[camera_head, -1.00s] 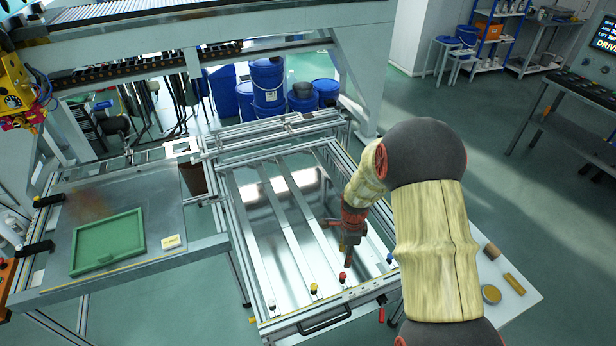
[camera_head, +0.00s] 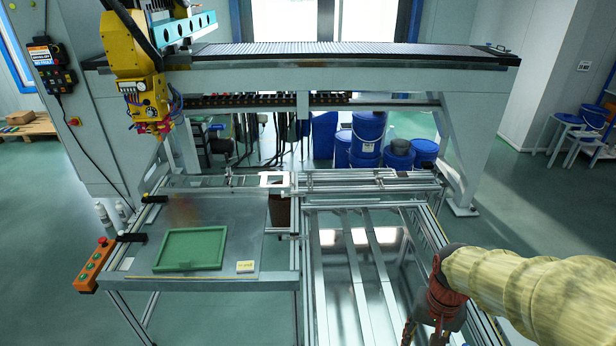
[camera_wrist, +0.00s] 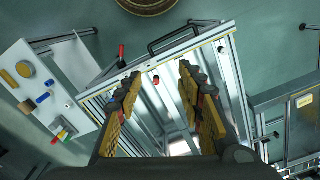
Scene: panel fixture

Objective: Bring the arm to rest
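My arm (camera_head: 530,285) comes in from the right in the head view and reaches left over the right side of the panel fixture (camera_head: 355,275). My gripper (camera_wrist: 160,75) is open in the wrist view, with its two black and yellow fingers apart and nothing between them. In the head view its fingers (camera_head: 424,335) point down and are cut off by the bottom edge. The fixture's slats and black front handle (camera_wrist: 180,38) lie beyond the fingers in the wrist view. How high the fingertips are above the fixture is hard to tell.
A green tray (camera_head: 190,247) and a small yellow block (camera_head: 245,267) lie on the left table. A yellow machine head (camera_head: 140,75) hangs at upper left. A gantry (camera_head: 330,70) spans the back. A white side table (camera_wrist: 75,65) holds several small items, including a yellow disc (camera_wrist: 25,69).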

